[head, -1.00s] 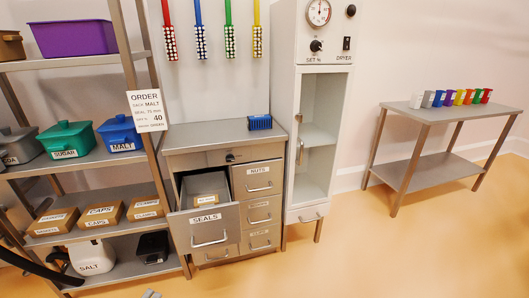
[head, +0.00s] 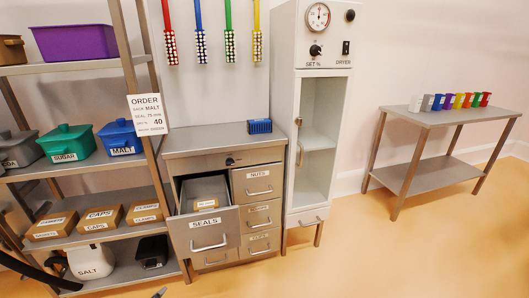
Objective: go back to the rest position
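A small grey tip (head: 160,292) shows at the bottom edge of the head view, left of the middle. It looks like the end of my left gripper, but too little shows to tell whether it is open or shut. It is over the floor, in front of the cabinet, and nothing is seen in it. My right gripper is not in view. The SEALS drawer (head: 209,235) of the metal cabinet is pulled open, with a small labelled box (head: 206,203) inside.
A shelf rack (head: 88,65) with bins and boxes stands at the left. A dark curved hose-like part (head: 32,272) is at the lower left. A tall dryer (head: 322,120) stands right of the cabinet (head: 212,137). A side table (head: 450,116) holds several coloured cups. The floor in front is clear.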

